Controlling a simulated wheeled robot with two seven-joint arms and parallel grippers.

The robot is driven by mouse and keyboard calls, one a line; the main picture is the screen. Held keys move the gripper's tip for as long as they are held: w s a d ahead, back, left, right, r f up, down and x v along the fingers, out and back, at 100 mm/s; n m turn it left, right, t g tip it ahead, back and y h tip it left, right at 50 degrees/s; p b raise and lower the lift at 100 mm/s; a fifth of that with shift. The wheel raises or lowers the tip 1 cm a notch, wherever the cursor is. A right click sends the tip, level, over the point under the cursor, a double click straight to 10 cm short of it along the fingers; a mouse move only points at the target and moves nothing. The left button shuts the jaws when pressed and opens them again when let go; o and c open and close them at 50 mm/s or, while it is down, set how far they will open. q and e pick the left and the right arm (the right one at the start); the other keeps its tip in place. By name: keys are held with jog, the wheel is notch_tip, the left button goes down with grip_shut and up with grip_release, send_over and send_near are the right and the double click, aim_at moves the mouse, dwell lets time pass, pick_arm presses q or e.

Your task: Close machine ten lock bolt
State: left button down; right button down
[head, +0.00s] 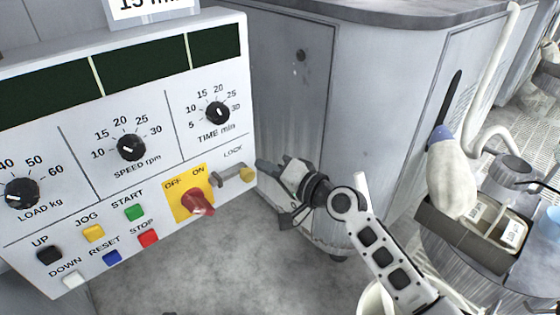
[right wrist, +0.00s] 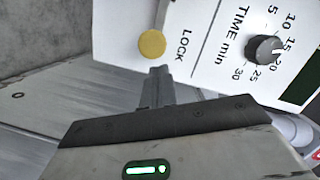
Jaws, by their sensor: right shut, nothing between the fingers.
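The lock bolt (head: 233,177) sits under the LOCK label at the right edge of the white control panel (head: 95,185). It is a grey bar with a round yellow knob (head: 247,174) at its right end. The knob also shows in the right wrist view (right wrist: 152,44), just beyond my fingertips. My right gripper (head: 262,165) is shut and empty, pointing left at the knob from the right. A small gap seems to lie between fingertips and knob; contact is hard to tell. My left gripper is not in view.
A red rotary switch (head: 198,202) on a yellow OFF/ON plate lies just left of the bolt. Dials and coloured buttons fill the panel. A grey machine cabinet (head: 345,110) stands behind my right gripper.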

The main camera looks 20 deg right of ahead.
aim_at(247, 180)
jog(key=shift+a+f, duration=0.1)
jog(key=shift+a, duration=0.1)
